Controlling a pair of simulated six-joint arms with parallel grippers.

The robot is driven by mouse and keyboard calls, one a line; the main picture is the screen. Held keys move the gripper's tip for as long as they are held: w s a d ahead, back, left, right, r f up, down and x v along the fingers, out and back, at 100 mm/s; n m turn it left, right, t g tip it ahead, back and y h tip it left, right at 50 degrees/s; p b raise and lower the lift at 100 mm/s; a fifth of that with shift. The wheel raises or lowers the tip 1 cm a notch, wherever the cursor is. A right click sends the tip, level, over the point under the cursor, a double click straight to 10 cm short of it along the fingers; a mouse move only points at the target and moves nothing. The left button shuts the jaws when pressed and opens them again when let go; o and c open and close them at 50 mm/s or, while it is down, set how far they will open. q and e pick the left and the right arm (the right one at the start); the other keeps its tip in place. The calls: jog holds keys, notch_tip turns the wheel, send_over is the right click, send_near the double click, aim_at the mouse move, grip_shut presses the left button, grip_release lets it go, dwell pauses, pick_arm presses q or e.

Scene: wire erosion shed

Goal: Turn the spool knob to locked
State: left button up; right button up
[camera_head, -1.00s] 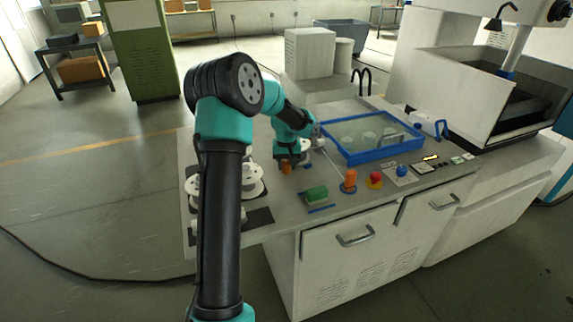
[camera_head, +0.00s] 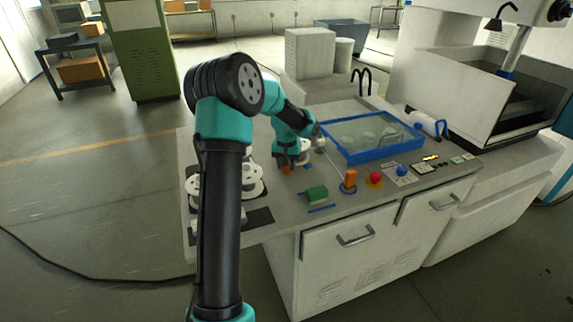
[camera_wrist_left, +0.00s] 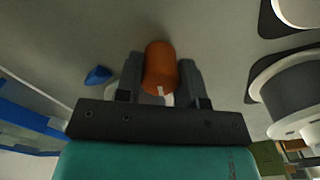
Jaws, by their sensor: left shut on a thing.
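The spool knob is an orange cylinder with a pale mark on its side. It shows between the fingers in the left wrist view (camera_wrist_left: 160,66). My left gripper (camera_wrist_left: 160,82) is shut on it, one dark finger on each side. In the head view my left gripper (camera_head: 288,162) is low over the bench panel, near the white spools (camera_head: 252,186), and largely covers this knob. A small blue marker (camera_wrist_left: 98,75) lies on the panel beside the gripper in the wrist view. My right gripper is not in view.
A spool (camera_wrist_left: 285,90) is close beside the gripper.

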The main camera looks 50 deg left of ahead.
pick_arm(q)
jog(key=m, duration=0.6)
dwell(0.4)
jog(key=o, duration=0.9)
jog(key=shift+r, duration=0.15)
notch_tip(320, 180, up, 17)
jog(key=shift+r, duration=0.1)
dwell(0.6)
